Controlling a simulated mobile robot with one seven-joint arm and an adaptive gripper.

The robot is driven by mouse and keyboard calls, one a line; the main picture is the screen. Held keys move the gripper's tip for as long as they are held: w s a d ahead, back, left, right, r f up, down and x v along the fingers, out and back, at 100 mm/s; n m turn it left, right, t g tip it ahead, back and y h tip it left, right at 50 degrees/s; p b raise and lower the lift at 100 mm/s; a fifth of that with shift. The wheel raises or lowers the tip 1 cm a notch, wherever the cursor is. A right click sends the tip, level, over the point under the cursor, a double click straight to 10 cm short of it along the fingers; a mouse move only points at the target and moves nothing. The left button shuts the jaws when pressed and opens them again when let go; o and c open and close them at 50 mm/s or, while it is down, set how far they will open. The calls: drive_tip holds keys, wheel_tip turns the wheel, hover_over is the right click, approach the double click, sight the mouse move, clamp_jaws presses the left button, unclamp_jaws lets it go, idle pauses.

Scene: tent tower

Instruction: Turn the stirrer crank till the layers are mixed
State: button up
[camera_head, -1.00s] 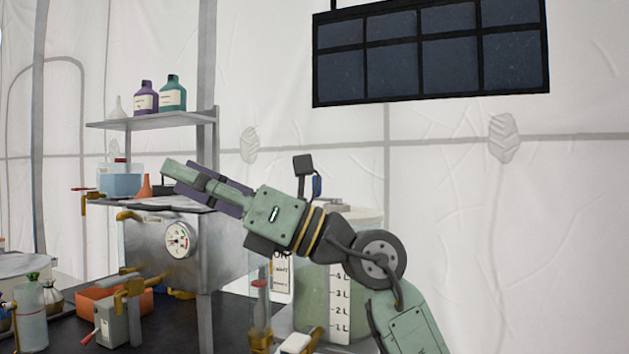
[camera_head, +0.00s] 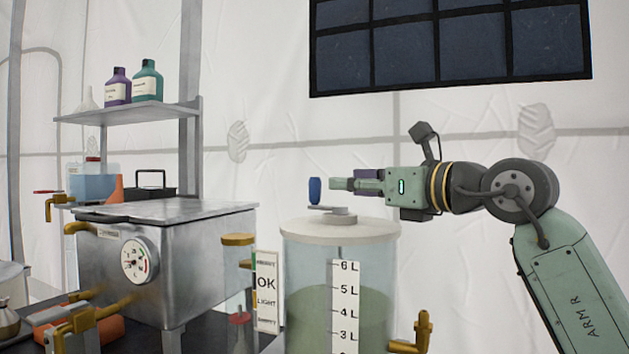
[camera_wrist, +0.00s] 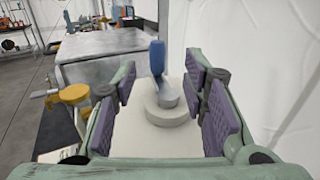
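The stirrer tank (camera_head: 341,285) is a clear cylinder with a white lid, a litre scale and green liquid below a clearer upper part. On its lid sits a grey hub with a short crank arm (camera_head: 331,210) and an upright blue handle (camera_head: 315,191). My gripper (camera_head: 343,184) is level with the handle, just to its right, pointing left. In the wrist view the blue handle (camera_wrist: 157,58) stands ahead between the two spread pairs of purple pads, apart from them. My gripper is open and empty.
A metal box with a dial (camera_head: 139,262) stands left of the tank. A card reading OK (camera_head: 266,292) is at the tank's left side. A brass tap (camera_head: 421,330) sticks out at lower right. A shelf with bottles (camera_head: 128,112) is behind.

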sight(319, 180)
drive_tip(key=p+x, duration=0.2)
drive_tip(key=x, duration=0.6)
drive_tip(key=shift+a+r+p, duration=0.1)
drive_tip(key=shift+a+p, duration=0.25)
drive_tip(key=shift+a, duration=0.05)
drive_tip(key=shift+w+a, duration=0.3)
drive_tip(key=shift+w, duration=0.15)
drive_tip(key=shift+c, duration=0.5)
clamp_jaws()
